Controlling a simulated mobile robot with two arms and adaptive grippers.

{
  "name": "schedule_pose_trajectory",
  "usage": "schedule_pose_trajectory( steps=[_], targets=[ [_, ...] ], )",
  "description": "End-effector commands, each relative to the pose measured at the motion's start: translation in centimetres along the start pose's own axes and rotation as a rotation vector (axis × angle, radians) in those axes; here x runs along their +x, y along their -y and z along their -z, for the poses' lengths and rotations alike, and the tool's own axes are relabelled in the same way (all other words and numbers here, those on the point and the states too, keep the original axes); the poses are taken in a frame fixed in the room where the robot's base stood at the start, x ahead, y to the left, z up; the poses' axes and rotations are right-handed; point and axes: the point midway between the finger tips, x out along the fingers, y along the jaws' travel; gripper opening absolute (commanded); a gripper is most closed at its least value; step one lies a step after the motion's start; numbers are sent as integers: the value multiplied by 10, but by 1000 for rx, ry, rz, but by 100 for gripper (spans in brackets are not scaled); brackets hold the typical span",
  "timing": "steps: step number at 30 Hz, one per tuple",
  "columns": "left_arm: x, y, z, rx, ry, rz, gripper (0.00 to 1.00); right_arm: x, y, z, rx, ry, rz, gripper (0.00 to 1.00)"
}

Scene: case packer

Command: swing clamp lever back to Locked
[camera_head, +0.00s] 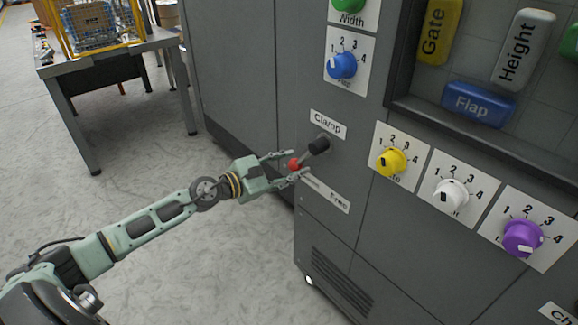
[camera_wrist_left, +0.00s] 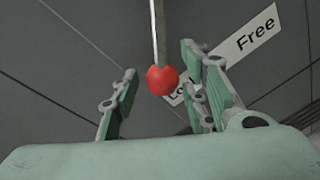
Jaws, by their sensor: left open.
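The clamp lever has a red ball knob (camera_head: 294,163), a thin metal shaft and a black hub (camera_head: 319,145) on the grey machine panel, just under the "Clamp" label (camera_head: 328,124). The lever points down and to the left from its hub. My left gripper (camera_head: 285,165) is open, with its fingers on either side of the red knob. In the left wrist view the knob (camera_wrist_left: 163,80) hangs between the spread fingers, with a gap on both sides. The "Free" label (camera_wrist_left: 257,36) lies behind it; the other word on that strip is mostly hidden by the knob and a finger.
Yellow (camera_head: 391,161), white (camera_head: 449,195) and purple (camera_head: 522,238) dials sit to the right of the lever, and a blue dial (camera_head: 342,65) sits above. A table (camera_head: 110,55) with a wire crate stands at the back left. The floor left of the machine is clear.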

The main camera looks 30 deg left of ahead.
Motion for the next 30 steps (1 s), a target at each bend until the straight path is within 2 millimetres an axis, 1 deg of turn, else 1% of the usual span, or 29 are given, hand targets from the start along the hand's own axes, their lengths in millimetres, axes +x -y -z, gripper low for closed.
schedule_pose_trajectory(
  steps=[6,11,24,30],
  targets=[
    [-2,1,1,-2,-1,1,41,0,0,2,2,-4,0,40],
    [-15,2,2,-3,-4,2,41,0,0,1,1,-2,0,40],
    [-82,2,2,-4,-3,2,41,0,0,0,1,-1,0,40],
    [-107,2,1,-5,-1,1,41,0,0,0,0,-1,0,40]
  ],
)
